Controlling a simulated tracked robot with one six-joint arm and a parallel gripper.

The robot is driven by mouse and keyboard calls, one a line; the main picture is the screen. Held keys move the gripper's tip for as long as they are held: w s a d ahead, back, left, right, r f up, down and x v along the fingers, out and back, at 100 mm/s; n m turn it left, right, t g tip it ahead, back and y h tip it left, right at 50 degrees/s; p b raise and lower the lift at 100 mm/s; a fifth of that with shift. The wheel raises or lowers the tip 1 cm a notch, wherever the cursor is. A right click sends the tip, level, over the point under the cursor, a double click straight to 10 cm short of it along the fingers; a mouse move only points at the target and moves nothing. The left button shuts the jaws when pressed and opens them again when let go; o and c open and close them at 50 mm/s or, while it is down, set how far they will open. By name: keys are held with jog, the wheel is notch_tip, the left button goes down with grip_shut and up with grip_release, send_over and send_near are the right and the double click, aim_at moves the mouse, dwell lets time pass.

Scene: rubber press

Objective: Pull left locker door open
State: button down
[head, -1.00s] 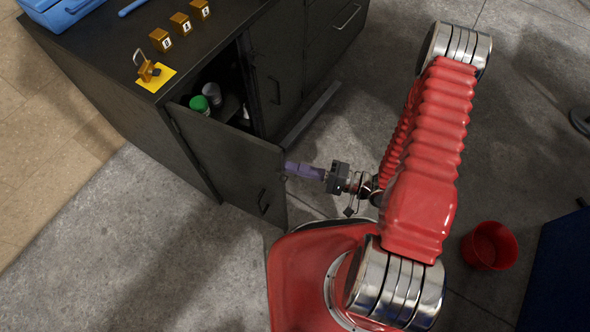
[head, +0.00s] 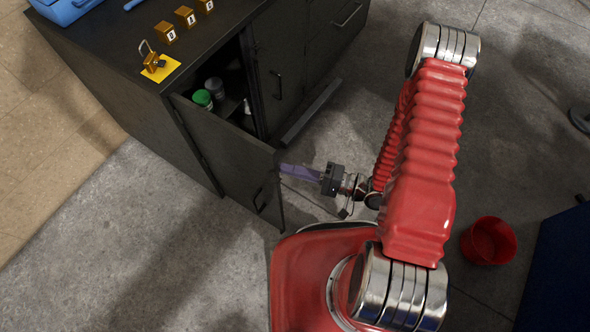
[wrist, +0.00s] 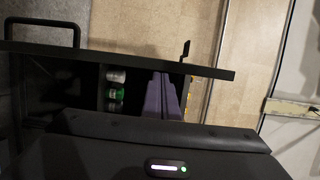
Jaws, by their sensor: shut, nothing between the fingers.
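The left locker door (head: 228,150) of the dark cabinet stands part-way open, swung out toward the front. Its handle (head: 262,190) is on the outer face near the free edge; a handle also shows at upper left in the wrist view (wrist: 76,32). My gripper (head: 284,169) has purple fingers that are shut and empty. The fingertips are at the door's free edge, on its inner side; I cannot tell whether they touch it. In the wrist view the fingers (wrist: 160,97) point up toward the door panel (wrist: 120,60).
Inside the locker stand a green-lidded can (head: 202,98) and a grey-lidded can (head: 215,87). On the cabinet top are an open padlock (head: 153,62) on a yellow square (head: 166,72), numbered brown blocks (head: 165,32) and a blue case (head: 62,8). A red bucket (head: 488,240) stands on the floor.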

jog(key=w+d, duration=0.3)
jog(key=w, duration=0.1)
jog(key=s+d, duration=0.5)
jog(key=s, duration=0.4)
dwell(0.9)
jog(key=d+r+n+h, duration=0.2)
jog(key=r+h, duration=0.6)
jog(key=r, duration=0.9)
jog(key=d+r+n+h, duration=0.2)
jog(key=d+r+h, duration=0.2)
jog(key=r+h, duration=0.5)
notch_tip(320, 180, up, 8)
jog(key=shift+s+r+g, duration=0.15)
jog(key=shift+s+g, duration=0.15)
jog(key=shift+s, duration=0.15)
